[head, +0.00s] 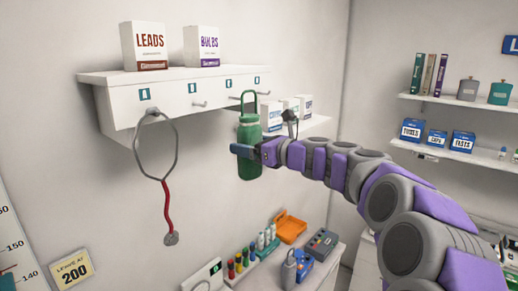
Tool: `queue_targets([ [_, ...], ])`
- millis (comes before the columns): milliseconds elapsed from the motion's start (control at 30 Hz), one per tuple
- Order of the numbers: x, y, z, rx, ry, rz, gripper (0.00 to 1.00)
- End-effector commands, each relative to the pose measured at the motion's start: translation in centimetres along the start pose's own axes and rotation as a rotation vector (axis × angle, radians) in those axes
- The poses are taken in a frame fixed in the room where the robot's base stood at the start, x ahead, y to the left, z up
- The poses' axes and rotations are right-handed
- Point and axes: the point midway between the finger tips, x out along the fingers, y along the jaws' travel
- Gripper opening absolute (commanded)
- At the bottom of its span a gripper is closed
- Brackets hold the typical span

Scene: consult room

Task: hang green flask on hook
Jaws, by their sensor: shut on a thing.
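The green flask (249,165) is upright in front of the shelf's hook rail, with its carrying loop (242,103) pointing up. My gripper (254,151) is shut on the flask's body from the right. An empty hook (199,104) sticks out of the rail to the left of the flask. Another hook (234,97) shows right at the loop; I cannot tell whether the loop is around it or only in front of it. A stethoscope (169,165) hangs from the leftmost hook. A dark item (290,117) hangs at the right, partly hidden by my arm.
The white wall shelf (110,76) bears a LEADS box (145,46) and a second box (202,46). Below stands a counter with an orange tray (290,227), several bottles and devices. Shelves with books and boxes are at the right.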

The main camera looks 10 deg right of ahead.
Motion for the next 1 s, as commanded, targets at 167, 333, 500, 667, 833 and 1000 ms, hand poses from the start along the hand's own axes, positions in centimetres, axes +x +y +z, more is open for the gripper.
queue_targets([
  [167, 0.5, -0.7, -0.2, 0.002, -0.003, 0.000, 0.42],
  [333, 1.1, -1.1, -0.2, 0.004, -0.005, -0.003, 0.42],
  [500, 2.5, -0.6, -0.2, 0.002, -0.002, -0.002, 0.42],
  [667, 3.7, -0.1, -0.2, -0.001, 0.001, -0.002, 0.42],
  [833, 4.6, -0.2, -0.1, 0.000, 0.000, -0.003, 0.42],
  [1000, 5.1, -0.6, -0.1, 0.000, -0.003, -0.001, 0.42],
])
